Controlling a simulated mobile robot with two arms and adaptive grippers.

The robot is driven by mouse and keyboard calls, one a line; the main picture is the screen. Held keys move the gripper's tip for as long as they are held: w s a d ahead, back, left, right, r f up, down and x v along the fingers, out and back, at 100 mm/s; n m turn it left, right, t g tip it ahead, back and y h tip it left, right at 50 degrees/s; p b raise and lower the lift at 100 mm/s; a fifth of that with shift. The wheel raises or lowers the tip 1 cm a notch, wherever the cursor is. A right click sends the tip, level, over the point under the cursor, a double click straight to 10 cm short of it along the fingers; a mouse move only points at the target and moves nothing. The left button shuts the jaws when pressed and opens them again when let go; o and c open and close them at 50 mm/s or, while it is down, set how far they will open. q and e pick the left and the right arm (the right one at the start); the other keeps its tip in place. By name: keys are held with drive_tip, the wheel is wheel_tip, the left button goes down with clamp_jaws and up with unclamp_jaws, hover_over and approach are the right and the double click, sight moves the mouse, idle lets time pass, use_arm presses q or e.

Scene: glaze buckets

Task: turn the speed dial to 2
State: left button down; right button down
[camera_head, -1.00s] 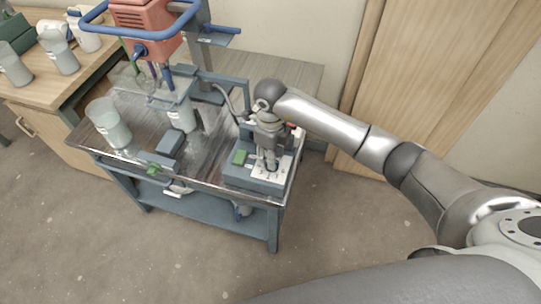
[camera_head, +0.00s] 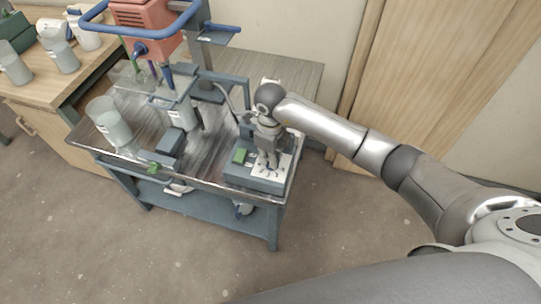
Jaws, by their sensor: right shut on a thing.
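A control box (camera_head: 247,177) with a white marked panel on top stands at the right end of the metal-topped bench. My right gripper (camera_head: 269,170) points down at that panel, shut on the speed dial, which its fingers mostly hide. The panel's marks are too small to read, so I cannot tell the dial's setting. A green button (camera_head: 239,156) sits on the box to the left of the gripper. My left gripper is not in view.
A mixer with an orange-red motor (camera_head: 149,25) and blue handle bar stands over a bucket (camera_head: 181,113) on the bench. Another bucket (camera_head: 110,125) stands at left. A wooden side table (camera_head: 68,83) holds containers. Open floor lies in front.

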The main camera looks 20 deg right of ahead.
drive_tip(key=shift+m, duration=0.3)
drive_tip(key=m, duration=0.3)
drive_tip(key=shift+d+m, duration=0.1)
drive_tip(key=shift+m, duration=0.2)
drive_tip(key=m, duration=0.3)
drive_tip(key=shift+w+m, duration=0.1)
drive_tip(key=shift+m, duration=0.2)
drive_tip(key=m, duration=0.4)
drive_tip(key=shift+d+r, duration=0.1)
drive_tip(key=shift+d, duration=0.05)
drive_tip(key=shift+m+p, duration=0.3)
drive_tip(key=shift+m, duration=1.7)
drive_tip(key=c, duration=1.5)
unclamp_jaws()
